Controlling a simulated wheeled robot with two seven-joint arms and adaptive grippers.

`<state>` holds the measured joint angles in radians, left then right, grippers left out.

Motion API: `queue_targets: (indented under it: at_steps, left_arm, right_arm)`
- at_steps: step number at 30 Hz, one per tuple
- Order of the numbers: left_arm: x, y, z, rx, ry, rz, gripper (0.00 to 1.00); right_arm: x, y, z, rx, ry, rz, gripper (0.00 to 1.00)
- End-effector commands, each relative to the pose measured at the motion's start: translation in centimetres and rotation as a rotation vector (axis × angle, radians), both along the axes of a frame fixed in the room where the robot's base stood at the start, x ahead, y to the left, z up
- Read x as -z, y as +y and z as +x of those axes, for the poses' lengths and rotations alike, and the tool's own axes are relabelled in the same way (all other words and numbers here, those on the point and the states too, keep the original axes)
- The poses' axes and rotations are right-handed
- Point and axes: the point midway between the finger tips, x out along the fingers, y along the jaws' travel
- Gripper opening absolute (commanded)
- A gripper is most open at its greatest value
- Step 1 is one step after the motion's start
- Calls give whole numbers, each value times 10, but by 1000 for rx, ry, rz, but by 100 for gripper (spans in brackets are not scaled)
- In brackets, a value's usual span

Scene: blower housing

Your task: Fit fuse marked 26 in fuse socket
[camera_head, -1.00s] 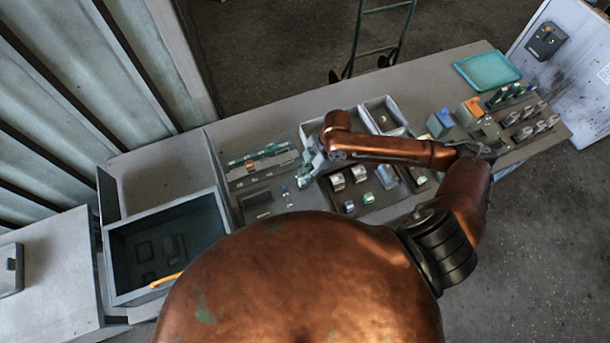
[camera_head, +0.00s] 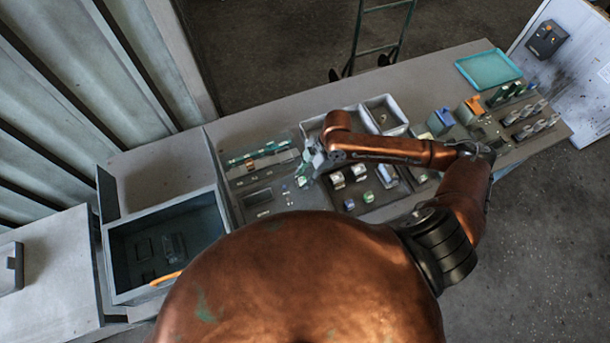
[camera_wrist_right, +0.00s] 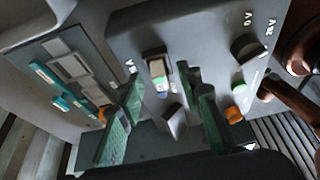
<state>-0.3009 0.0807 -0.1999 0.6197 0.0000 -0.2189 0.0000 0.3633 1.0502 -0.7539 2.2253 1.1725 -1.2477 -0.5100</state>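My right gripper (camera_head: 303,174) is over the right edge of a grey panel (camera_head: 262,198). In the right wrist view its two green-padded fingers (camera_wrist_right: 163,120) are apart, with a clear gap between them. Past the fingertips, a small block with white, green and brown parts (camera_wrist_right: 158,73) sits in a slot of the grey panel face (camera_wrist_right: 200,45); it looks like a fuse in a socket, but I cannot read a number on it. A dark pointed piece (camera_wrist_right: 175,122) shows between the fingers, not visibly gripped. My left gripper is not in view.
A dark tray (camera_head: 388,198) with several small parts lies right of the gripper. Pale bins (camera_head: 400,112) stand behind the arm. A deep grey box (camera_head: 128,290) is at the left.

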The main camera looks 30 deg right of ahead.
Motion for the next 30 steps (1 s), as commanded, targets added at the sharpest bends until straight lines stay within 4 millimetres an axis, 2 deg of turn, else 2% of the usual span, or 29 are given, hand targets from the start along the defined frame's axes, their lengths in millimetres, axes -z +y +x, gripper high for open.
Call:
queue_targets:
  at_steps: [5, 18, 24, 30]
  left_arm:
    - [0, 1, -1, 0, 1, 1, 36]
    - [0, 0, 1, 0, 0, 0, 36]
    - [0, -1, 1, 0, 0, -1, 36]
    - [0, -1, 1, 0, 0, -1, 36]
  right_arm:
    - [-13, -7, 1, 1, -3, -3, 33]
    - [-92, -39, -1, 1, -4, -2, 33]
    - [-109, -45, -2, 0, -2, -1, 33]
    - [-111, -46, -3, 0, 0, 0, 33]
